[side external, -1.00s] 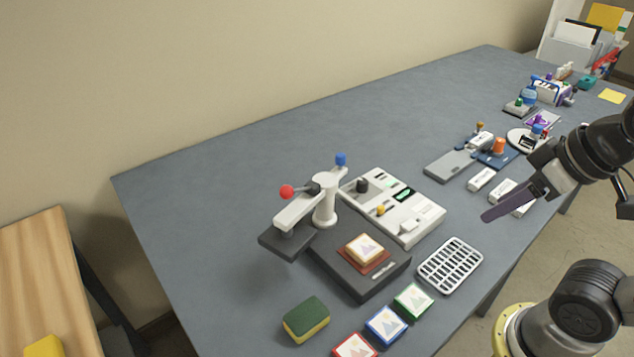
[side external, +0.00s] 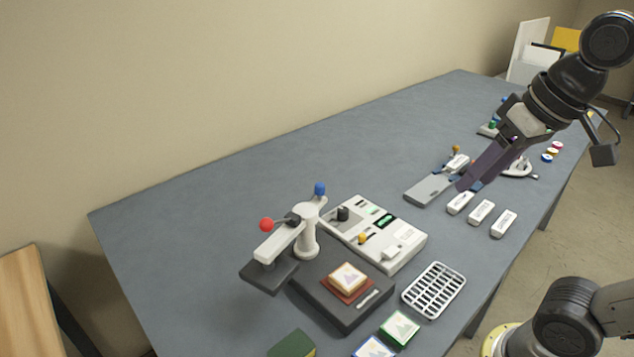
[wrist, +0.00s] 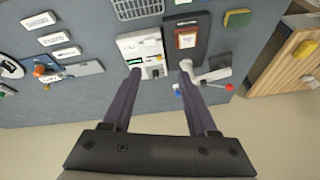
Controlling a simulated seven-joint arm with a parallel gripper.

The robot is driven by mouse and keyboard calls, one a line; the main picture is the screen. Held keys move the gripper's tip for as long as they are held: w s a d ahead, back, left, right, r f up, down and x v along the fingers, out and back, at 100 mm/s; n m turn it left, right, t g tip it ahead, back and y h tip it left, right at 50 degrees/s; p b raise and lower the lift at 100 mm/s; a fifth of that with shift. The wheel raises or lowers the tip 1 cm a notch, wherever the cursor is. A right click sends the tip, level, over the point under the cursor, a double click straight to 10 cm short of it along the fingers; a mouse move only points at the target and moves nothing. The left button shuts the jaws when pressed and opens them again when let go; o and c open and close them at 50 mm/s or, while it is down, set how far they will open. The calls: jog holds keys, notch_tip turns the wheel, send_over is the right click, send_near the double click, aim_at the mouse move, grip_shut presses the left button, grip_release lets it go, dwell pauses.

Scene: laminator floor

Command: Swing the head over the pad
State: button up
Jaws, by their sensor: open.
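The laminator press has a dark base (side external: 335,312) and a white post (side external: 307,235). Its swing arm (side external: 280,243) carries a dark flat head (side external: 268,276), which hangs off the base's left side, clear of the pad. A red ball knob (side external: 267,225) and a blue ball knob (side external: 320,189) stand at the arm. A reddish pad (side external: 362,289) lies on the base with a pale picture card block (side external: 348,277) on it. My gripper (side external: 465,183) is open and empty, in the air well right of the press. In the wrist view, its fingertips (wrist: 159,72) frame the control panel and blue knob.
A white control panel (side external: 405,245) sits just behind the base. A wire rack (side external: 434,290) lies to its right, and a green picture card (side external: 399,327) in front. White labelled blocks (side external: 481,212) lie under my gripper's side. The table's back left is bare.

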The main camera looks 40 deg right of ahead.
jog(key=w+r+m+g, duration=0.1)
jog(key=w+r+m, duration=0.1)
jog(key=w+r, duration=0.55)
jog(key=m+g, duration=0.1)
jog(key=g, duration=0.3)
send_over(320, 184)
notch_tip(320, 184, down, 7)
notch_tip(320, 184, down, 14)
jog(key=shift+f, duration=0.25)
grip_shut()
jog(key=shift+r, duration=0.1)
